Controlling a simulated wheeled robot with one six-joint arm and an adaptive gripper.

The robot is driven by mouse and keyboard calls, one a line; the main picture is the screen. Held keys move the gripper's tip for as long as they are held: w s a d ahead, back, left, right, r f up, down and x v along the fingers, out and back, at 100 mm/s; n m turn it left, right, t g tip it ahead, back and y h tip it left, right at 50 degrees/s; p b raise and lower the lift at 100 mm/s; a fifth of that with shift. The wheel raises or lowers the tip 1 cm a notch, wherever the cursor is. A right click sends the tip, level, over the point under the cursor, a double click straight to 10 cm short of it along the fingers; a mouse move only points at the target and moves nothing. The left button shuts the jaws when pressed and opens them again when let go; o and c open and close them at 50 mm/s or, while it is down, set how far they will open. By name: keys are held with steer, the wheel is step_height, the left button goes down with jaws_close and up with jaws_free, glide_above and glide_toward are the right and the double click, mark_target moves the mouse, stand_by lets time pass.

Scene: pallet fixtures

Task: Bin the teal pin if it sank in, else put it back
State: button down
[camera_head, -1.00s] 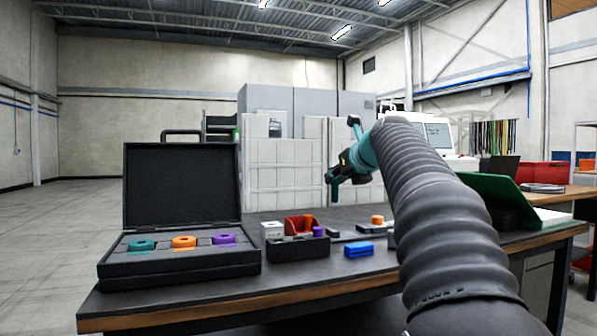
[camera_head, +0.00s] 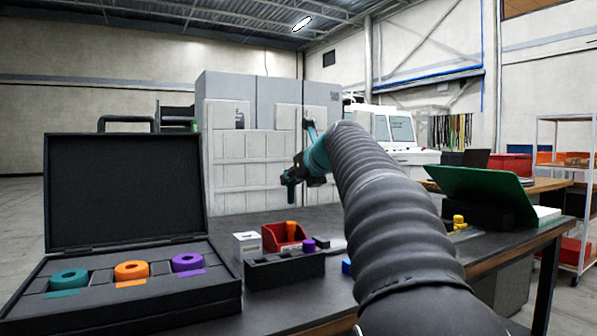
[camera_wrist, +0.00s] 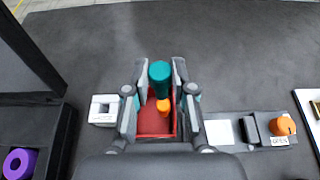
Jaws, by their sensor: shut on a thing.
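My gripper (camera_head: 292,178) is shut on the teal pin (camera_head: 291,192) and holds it in the air above the table. In the wrist view the teal pin (camera_wrist: 160,78) stands between the fingertips, over the far part of the red bin (camera_wrist: 152,125). An orange pin (camera_wrist: 163,106) is in that bin. The bin (camera_head: 270,237) also shows in the head view, behind a black block (camera_head: 284,270) holding a purple pin (camera_head: 309,244). The open case (camera_head: 120,300) at left holds a teal ring (camera_head: 69,281), an orange ring (camera_head: 131,271) and a purple ring (camera_head: 188,263).
A white block with a square hole (camera_wrist: 103,109) stands left of the bin. Right of it is a grey fixture with an orange knob (camera_wrist: 283,126) marked OPEN. A green panel (camera_head: 482,192) stands at the table's right. The table behind the bin is clear.

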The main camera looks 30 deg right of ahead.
steer(key=shift+f+b, duration=1.7)
steer(key=shift+f, duration=0.25)
steer(key=c, duration=0.9)
jaws_free()
steer(key=shift+s, duration=0.1)
glide_toward(292, 194)
steer(key=v, duration=0.2)
steer(key=shift+s+d+r, duration=0.1)
steer(key=shift+s+r, duration=0.05)
steer(key=shift+s, duration=0.2)
